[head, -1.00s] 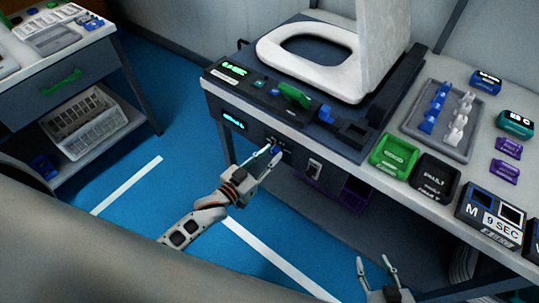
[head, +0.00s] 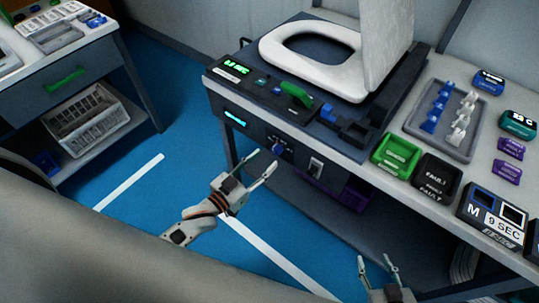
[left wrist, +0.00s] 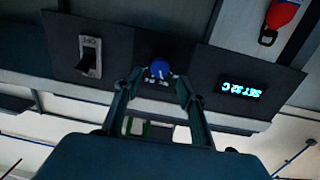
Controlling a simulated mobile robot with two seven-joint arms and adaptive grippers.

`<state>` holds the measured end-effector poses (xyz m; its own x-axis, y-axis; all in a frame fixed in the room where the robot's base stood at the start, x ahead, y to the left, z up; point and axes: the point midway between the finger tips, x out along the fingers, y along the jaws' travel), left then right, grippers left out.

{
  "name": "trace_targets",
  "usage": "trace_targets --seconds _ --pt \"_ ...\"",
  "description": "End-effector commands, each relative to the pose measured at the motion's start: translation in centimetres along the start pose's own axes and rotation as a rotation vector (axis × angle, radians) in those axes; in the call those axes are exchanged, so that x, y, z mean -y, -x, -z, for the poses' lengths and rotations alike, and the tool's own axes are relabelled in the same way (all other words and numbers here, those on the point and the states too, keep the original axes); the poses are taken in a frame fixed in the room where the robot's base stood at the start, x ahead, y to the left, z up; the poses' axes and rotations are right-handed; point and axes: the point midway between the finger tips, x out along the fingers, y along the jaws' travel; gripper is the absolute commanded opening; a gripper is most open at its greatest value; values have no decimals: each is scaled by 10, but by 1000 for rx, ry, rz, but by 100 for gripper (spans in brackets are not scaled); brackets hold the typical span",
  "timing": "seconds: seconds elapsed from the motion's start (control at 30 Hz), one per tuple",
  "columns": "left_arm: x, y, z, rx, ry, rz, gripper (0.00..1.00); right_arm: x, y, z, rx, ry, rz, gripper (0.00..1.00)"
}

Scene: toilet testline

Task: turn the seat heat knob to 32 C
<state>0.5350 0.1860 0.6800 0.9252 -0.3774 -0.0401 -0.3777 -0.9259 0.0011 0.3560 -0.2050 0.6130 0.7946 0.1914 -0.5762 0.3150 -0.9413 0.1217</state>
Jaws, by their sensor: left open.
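The blue seat heat knob (head: 279,149) is on the dark front panel below the seat bench. In the left wrist view the knob (left wrist: 159,69) sits between a switch and a lit display (left wrist: 243,90), which is upside down and appears to read SET 32 C. My left gripper (head: 262,160) is open and empty, just in front of the knob, its fingers pointing at it and apart from it. Its fingers also show in the left wrist view (left wrist: 159,84), one on each side of the knob. My right gripper (head: 375,259) is open and empty at the bottom edge.
A white toilet seat (head: 345,72) stands on the bench above the panel. A rocker switch (head: 315,166) is right of the knob. Green (head: 396,154) and black (head: 437,177) bins and a grey tray (head: 469,140) stand further right.

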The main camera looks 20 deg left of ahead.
Motion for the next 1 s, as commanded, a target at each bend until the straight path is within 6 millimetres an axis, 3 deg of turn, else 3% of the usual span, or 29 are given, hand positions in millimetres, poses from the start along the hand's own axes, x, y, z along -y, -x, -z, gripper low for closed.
trace_targets --seconds 0.2,0.4,1.0 --pt "-1 46 -1 2 0 -1 40 1 0 -1 1 -1 1 40" --pt "0 69 0 1 -2 0 40 1 0 -1 2 -1 1 40" --pt "0 75 0 -1 -1 0 40 1 0 -1 2 -2 2 40"
